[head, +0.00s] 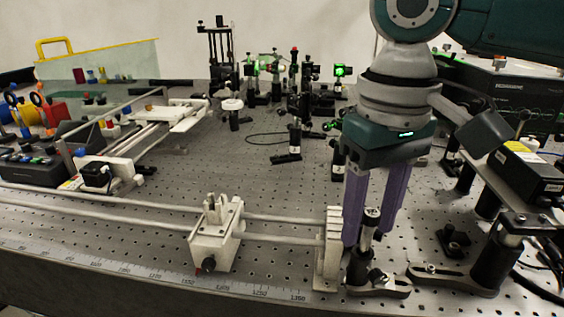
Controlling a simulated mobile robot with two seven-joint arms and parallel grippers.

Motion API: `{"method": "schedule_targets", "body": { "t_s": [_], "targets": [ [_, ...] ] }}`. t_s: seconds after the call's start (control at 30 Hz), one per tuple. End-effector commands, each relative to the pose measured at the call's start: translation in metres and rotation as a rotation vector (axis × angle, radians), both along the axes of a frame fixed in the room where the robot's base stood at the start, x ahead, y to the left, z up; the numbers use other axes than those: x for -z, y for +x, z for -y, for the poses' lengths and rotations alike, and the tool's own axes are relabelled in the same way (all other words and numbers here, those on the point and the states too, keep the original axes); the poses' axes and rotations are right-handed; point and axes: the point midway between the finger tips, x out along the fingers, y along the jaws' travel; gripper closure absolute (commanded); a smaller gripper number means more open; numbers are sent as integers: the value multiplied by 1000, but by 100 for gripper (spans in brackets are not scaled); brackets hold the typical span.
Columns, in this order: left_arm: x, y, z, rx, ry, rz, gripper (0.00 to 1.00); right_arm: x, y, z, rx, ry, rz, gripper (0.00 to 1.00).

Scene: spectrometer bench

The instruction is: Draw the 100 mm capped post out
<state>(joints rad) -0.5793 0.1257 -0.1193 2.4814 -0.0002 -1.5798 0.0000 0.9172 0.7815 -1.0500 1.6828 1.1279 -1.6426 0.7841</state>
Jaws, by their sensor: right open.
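In the picture the post's upper part shows between the fingers, in front of the gap. I cannot tell whether either finger touches it. The post's length marking is not readable. My left gripper is not in view.
A white rail end bracket (328,250) stands close left of the post, and a white rail carriage (215,236) is further left. Another post assembly (493,262) stands to the right. Optics mounts (290,140) stand behind. The perforated bench middle is mostly clear.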

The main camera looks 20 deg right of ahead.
Motion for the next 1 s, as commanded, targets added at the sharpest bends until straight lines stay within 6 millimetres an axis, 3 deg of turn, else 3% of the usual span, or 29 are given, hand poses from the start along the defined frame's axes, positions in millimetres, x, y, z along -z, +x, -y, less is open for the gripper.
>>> {"method": "schedule_targets", "body": {
  "t_s": [0.33,0.77,1.0],
  "targets": [
    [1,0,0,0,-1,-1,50,5,0,0,-1,0,0,50],
    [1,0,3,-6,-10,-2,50,5,0,0,-1,0,0,98],
    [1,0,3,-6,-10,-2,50,5,0,0,-1,0,0,100]
  ]
}}
